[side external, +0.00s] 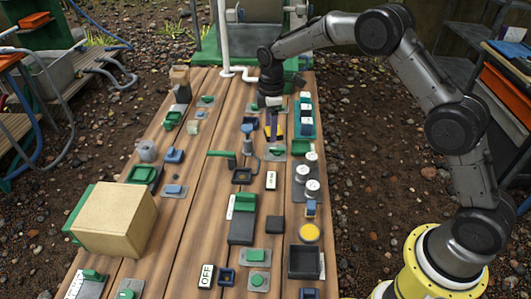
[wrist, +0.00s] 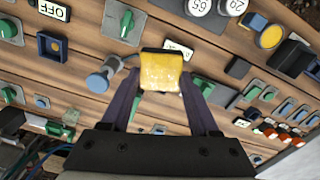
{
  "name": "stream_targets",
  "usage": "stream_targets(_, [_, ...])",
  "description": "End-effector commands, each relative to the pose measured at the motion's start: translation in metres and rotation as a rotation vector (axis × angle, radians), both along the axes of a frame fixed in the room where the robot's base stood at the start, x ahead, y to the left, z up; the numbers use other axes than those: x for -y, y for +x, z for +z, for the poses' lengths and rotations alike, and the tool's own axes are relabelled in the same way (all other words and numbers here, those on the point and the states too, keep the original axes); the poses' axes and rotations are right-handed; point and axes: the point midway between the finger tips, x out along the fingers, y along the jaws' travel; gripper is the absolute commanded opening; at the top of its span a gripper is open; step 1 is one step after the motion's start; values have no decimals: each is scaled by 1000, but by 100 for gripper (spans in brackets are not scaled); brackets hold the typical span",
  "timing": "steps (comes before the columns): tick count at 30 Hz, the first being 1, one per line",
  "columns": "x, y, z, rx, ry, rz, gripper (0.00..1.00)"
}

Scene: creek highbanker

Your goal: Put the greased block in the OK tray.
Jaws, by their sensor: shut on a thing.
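The greased block (wrist: 161,72) is a yellow, shiny block, seen in the wrist view between the tips of my two purple fingers. My gripper (wrist: 158,88) is shut on it. In the side view my gripper (side external: 275,128) hangs over the far middle-right part of the plank table, and the block shows only as a small yellowish patch there. A black square open tray (side external: 291,262) stands at the near right of the table, with a pale label at its side too small to read. I cannot tell for sure whether it is the OK tray.
The plank table (side external: 190,235) carries many green and blue switches. A large tan box (side external: 115,220) stands at the left. A yellow disc (side external: 309,232) and white numbered knobs (side external: 312,188) lie at the right. A white pipe (side external: 224,40) rises at the back.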

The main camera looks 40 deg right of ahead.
Motion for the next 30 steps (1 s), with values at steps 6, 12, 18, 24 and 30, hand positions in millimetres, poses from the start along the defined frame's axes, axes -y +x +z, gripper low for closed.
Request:
stream_targets(6, [88, 25, -29, -2, 0, -183, 6])
stream_targets(12, [134, 19, -52, -3, 1, -263, 6])
stream_targets(18, [149, 15, -60, 0, 0, -290, 6])
stream_targets(24, [149, 14, -68, -1, 1, -289, 6])
stream_targets(30, [148, 14, -85, -2, 0, -289, 6])
